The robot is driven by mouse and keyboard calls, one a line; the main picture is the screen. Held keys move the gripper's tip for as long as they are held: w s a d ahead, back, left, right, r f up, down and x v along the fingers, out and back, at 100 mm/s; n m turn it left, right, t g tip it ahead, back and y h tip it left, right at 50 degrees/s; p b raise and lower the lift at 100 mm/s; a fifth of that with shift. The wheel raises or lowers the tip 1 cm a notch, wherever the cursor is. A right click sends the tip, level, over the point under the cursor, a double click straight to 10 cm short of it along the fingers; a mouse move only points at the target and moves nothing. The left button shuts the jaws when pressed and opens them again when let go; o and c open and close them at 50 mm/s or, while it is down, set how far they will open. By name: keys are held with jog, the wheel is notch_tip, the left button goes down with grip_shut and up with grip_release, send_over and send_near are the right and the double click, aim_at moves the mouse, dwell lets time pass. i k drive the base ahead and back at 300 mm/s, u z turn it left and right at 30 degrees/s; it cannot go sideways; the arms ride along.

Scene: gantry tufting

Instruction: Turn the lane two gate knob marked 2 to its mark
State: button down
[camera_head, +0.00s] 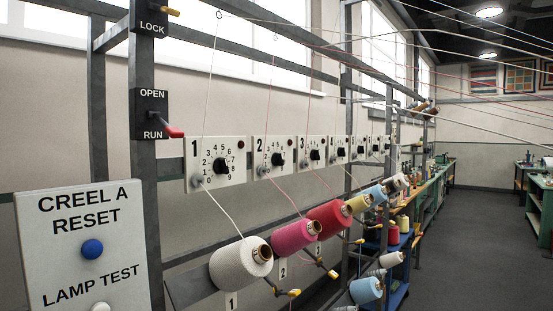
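The lane two gate panel is a white plate (259,147) marked 2, second from the left in the row on the frame. Its black knob (278,159) sits in the middle of a number ring; the knob's pointer and the mark are too small to read. A small dark red spot (291,142) is at the plate's upper right. A pink thread runs from the grey guide (263,171) at its lower left down to the pink cone (293,237) above tag 2. My gripper is not in view.
Plate 1 (196,150) is to the left and plate 3 (302,143) to the right, with more beyond. A red-handled lever (175,132) sticks out at RUN. The CREEL A RESET panel (60,235) stands at near left. Yarn cones project below the plates; threads cross overhead.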

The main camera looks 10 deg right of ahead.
aim_at(278, 160)
jog(key=z, duration=0.05)
jog(key=k, duration=0.65)
jog(key=z, duration=0.3)
jog(key=i, duration=1.55)
jog(key=u, duration=0.55)
